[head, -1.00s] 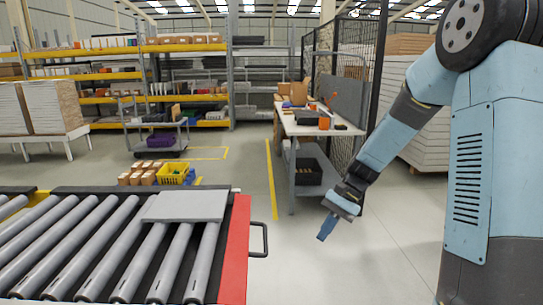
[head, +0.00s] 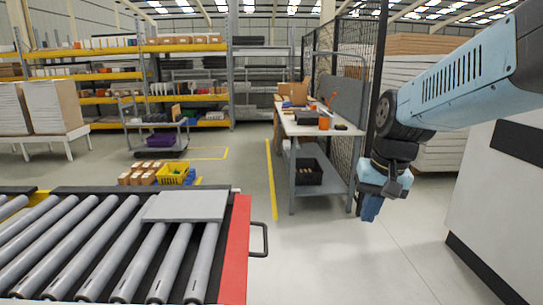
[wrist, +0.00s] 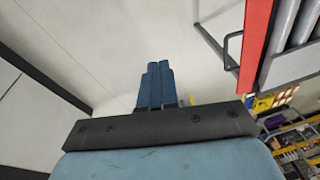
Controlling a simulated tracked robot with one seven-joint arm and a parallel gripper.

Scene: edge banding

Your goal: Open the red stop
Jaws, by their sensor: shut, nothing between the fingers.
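The red stop (head: 235,250) is a red bar across the right end of the roller conveyor, with a dark handle (head: 260,240) on its right side. It stands upright against the conveyor's end. In the wrist view the red stop (wrist: 255,45) shows at the upper right, with its handle (wrist: 230,48) to its left. My gripper (head: 369,210) hangs in the air, right of the handle and apart from it. In the wrist view its blue fingers (wrist: 155,80) are together and empty over bare floor.
A grey plate (head: 185,206) lies on the conveyor rollers (head: 90,245) beside the red stop. A workbench (head: 318,130) with tools stands behind my gripper. A pale cabinet (head: 495,200) is at the right. The floor between handle and gripper is clear.

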